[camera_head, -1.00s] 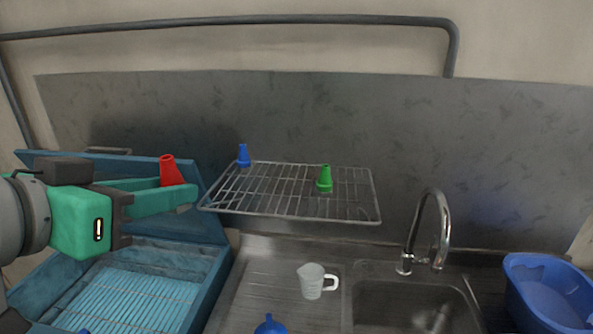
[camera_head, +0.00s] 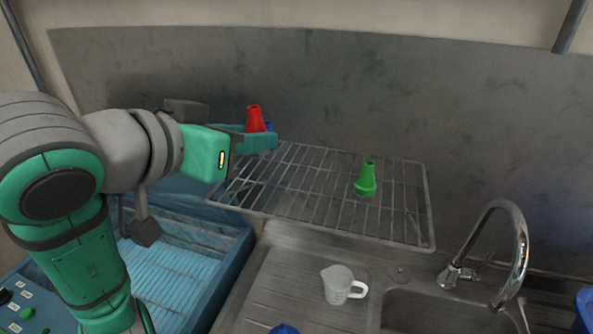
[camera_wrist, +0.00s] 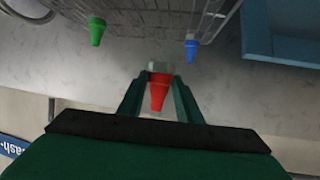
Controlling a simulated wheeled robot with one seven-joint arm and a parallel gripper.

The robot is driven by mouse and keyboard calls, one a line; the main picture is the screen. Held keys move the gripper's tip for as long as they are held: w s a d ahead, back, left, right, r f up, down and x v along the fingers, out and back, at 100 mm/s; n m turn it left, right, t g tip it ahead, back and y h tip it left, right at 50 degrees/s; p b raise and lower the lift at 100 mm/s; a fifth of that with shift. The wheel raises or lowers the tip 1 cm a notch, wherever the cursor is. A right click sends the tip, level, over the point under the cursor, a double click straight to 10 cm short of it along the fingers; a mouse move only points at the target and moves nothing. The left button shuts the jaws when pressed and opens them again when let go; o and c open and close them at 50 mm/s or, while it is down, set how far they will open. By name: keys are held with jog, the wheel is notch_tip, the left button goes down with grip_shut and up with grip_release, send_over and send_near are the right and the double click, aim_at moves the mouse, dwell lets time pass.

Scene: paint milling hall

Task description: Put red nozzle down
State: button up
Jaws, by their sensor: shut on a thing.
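The red nozzle (camera_head: 255,119) is a small upright cone held between the fingers of my gripper (camera_head: 262,141). In the wrist view the red nozzle (camera_wrist: 159,92) sits between the two green fingertips (camera_wrist: 160,84). In the head view my gripper is at the left end of the wire rack (camera_head: 330,222); whether the nozzle touches the rack cannot be told. A green nozzle (camera_head: 366,180) stands on the rack's middle right. A blue nozzle (camera_head: 268,127) is mostly hidden behind the red one and my gripper; it shows clearly in the wrist view (camera_wrist: 191,50).
Below the rack are a steel drainboard with a clear measuring jug (camera_head: 338,286), a sink (camera_head: 440,312) and a curved tap (camera_head: 515,235). A blue open-lidded box (camera_head: 232,262) stands at left. A blue funnel (camera_head: 285,329) is at the bottom edge. The rack's middle and right are mostly free.

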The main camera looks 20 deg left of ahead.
jog(key=w+d+f, duration=0.2)
jog(key=w, duration=0.1)
send_over(292, 189)
jog(key=f, duration=0.4)
jog(key=shift+s+a+f, duration=0.1)
jog(key=shift+s+f, duration=0.2)
jog(key=shift+f, duration=0.1)
jog(key=shift+w+f, duration=0.15)
jog(key=shift+f, duration=0.8)
jog(key=shift+w+f, duration=0.1)
jog(key=shift+f, duration=0.8)
jog(key=shift+f, duration=0.1)
jog(key=o, duration=1)
jog(key=shift+o, duration=0.2)
jog(key=shift+s+r, duration=0.2)
jog(key=shift+s, duration=0.05)
jog(key=v, duration=1.1)
jog(key=shift+s, duration=0.25)
